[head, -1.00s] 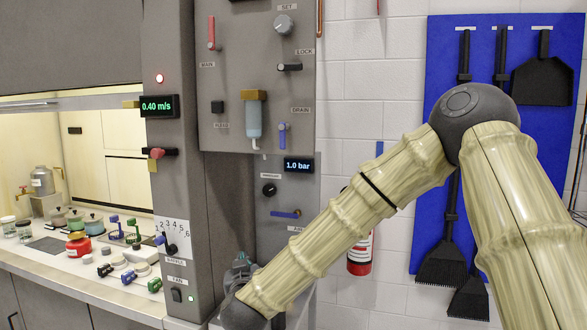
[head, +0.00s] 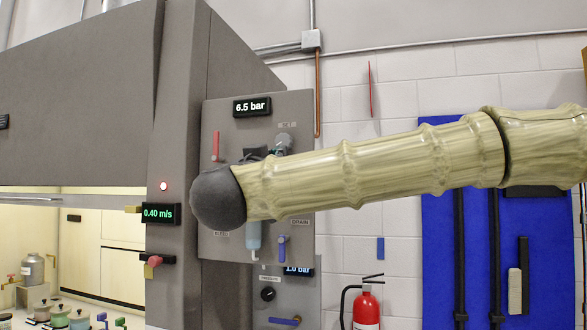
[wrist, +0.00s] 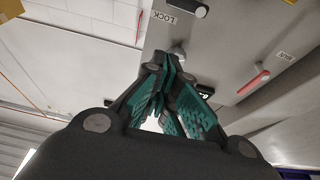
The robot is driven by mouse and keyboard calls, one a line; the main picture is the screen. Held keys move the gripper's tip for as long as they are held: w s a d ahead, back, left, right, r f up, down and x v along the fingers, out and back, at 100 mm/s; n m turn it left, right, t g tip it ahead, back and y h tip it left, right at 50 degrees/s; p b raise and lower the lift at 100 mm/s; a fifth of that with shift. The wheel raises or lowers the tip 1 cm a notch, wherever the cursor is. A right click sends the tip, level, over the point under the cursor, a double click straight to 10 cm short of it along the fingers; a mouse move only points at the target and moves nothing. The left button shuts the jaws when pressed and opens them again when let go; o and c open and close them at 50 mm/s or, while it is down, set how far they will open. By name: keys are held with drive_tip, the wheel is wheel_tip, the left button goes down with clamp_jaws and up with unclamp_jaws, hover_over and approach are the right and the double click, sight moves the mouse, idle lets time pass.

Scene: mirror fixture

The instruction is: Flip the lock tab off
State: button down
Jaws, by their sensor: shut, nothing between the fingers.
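The lock tab (wrist: 187,6) is a dark bar with a pale end, at the top edge of the wrist view beside the LOCK label (wrist: 166,17). In the head view my arm hides it. My gripper (wrist: 172,68) is shut and empty, its dark fingers with green pads meeting close to the round grey SET knob (wrist: 178,52). I cannot tell whether they touch the knob. The fingertips are apart from the lock tab. In the head view my gripper (head: 270,150) is partly hidden behind my wrist, in front of the panel's upper part.
The grey panel (head: 222,112) carries a red MAIN lever (head: 215,146), a blue DRAIN lever (head: 282,247) and a 6.5 bar display (head: 252,106). A fire extinguisher (head: 366,308) stands right of it. Blue boards (head: 470,235) with hanging tools are farther right.

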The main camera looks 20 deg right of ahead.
drive_tip(key=p+x, duration=0.5)
drive_tip(key=x, duration=0.5)
drive_tip(key=shift+f+p, duration=1.05)
drive_tip(key=shift+f, duration=0.9)
